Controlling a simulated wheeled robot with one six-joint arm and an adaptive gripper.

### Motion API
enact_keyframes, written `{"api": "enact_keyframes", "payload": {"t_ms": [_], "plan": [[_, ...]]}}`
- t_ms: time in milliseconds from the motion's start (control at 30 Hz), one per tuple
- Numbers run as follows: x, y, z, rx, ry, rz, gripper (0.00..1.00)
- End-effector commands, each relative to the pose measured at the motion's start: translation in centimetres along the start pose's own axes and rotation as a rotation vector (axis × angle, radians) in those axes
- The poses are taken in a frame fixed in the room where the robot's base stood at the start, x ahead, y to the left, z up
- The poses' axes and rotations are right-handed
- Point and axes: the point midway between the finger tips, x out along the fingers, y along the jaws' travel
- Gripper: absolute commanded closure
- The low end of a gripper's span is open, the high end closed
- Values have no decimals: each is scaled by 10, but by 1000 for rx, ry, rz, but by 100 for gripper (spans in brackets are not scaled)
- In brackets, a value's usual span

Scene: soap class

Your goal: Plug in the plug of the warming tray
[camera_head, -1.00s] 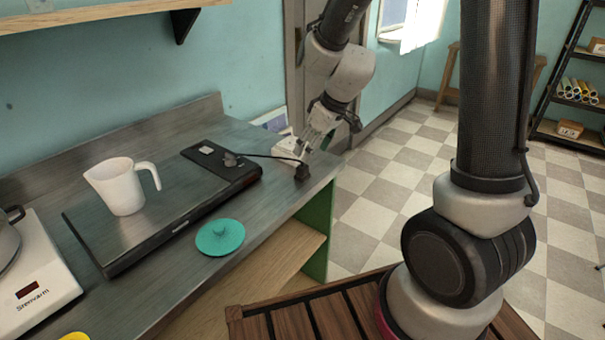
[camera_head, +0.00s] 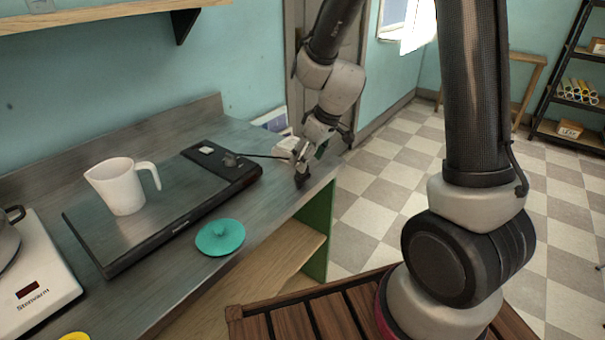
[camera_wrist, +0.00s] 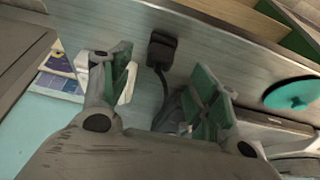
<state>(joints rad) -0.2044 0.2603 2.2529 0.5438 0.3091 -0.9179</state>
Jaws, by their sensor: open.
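The warming tray (camera_head: 180,205) is a long flat dark slab on the metal counter, with a control panel at its far end. Its black cable runs right to a black plug, clear in the wrist view (camera_wrist: 162,50), lying on the counter near the edge. My gripper (camera_head: 306,165) is over the counter's far right corner. In the wrist view my gripper (camera_wrist: 166,80) has its green-padded fingers apart, with the cable between them and the plug just past the tips. Nothing is held. A white box (camera_head: 287,146), possibly the socket, is partly hidden behind my gripper.
A white pitcher (camera_head: 122,186) stands on the tray. A teal lid (camera_head: 220,237) lies in front of it. The wall is close behind the counter, and a wooden shelf (camera_head: 95,14) hangs above.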

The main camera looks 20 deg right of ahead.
Motion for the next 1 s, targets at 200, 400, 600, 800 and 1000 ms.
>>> {"api": "enact_keyframes", "payload": {"t_ms": [200, 400, 600, 800, 1000], "plan": [[30, 2, 1, 2, -4, -1, 39], [50, 2, 1, 1, -1, 0, 39], [51, 2, 1, 0, 0, 0, 39], [51, 2, 1, 0, 0, 0, 48], [51, 2, 1, 0, 0, 0, 85]]}}
